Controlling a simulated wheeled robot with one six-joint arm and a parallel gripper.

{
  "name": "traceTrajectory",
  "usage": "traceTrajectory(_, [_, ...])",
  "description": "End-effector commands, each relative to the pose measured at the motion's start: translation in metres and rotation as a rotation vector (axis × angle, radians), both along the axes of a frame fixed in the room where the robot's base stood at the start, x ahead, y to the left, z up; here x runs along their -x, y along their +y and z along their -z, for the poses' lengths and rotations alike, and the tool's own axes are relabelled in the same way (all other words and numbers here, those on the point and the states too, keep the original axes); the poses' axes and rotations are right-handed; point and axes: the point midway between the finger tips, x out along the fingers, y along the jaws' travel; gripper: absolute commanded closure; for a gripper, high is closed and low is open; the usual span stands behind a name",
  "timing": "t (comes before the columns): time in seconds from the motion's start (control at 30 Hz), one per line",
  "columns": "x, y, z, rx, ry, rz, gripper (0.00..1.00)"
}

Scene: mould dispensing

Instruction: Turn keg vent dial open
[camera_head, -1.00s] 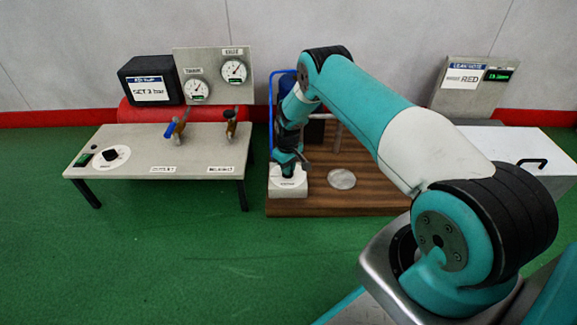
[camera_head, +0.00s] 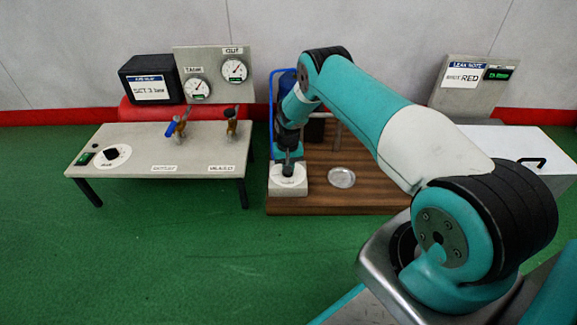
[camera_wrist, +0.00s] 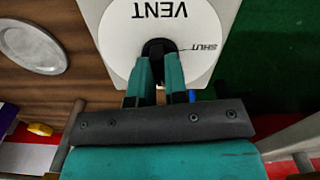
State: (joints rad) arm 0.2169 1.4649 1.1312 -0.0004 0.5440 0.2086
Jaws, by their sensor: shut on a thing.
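The vent dial is a white block (camera_head: 288,188) with a round white plate on the wooden board in the head view. In the wrist view its plate (camera_wrist: 160,18) reads VENT and SHUT, upside down. A small black knob (camera_wrist: 156,46) sits at the plate's centre. My gripper (camera_wrist: 159,62) is shut on this knob, its two teal fingers at either side of it. The fingers hide part of the knob and of the plate, including any other lettering there. In the head view my gripper (camera_head: 288,164) stands upright over the block.
A round metal disc (camera_head: 342,177) lies on the wooden board (camera_head: 345,204) right of the block. A grey table (camera_head: 130,140) with valves and a dial stands to the left. Gauges (camera_head: 235,70) are behind it. A white case (camera_head: 520,145) is at the right.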

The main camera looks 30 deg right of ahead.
Motion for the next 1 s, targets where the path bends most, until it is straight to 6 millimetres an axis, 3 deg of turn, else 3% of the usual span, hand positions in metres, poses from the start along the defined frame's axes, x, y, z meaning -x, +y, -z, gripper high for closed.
traceTrajectory(0.43, [0.004, 0.0, 0.001, -0.001, 0.013, 0.013, 1.0])
traceTrajectory(0.47, [0.004, 0.0, 0.001, -0.001, 0.013, 0.013, 0.82])
traceTrajectory(0.57, [0.003, 0.0, 0.001, -0.001, 0.01, 0.012, 0.61])
traceTrajectory(0.87, [0.001, 0.0, -0.002, -0.001, 0.004, 0.01, 0.61])
traceTrajectory(1.0, [0.001, 0.0, -0.018, 0.0, 0.002, 0.01, 0.61])
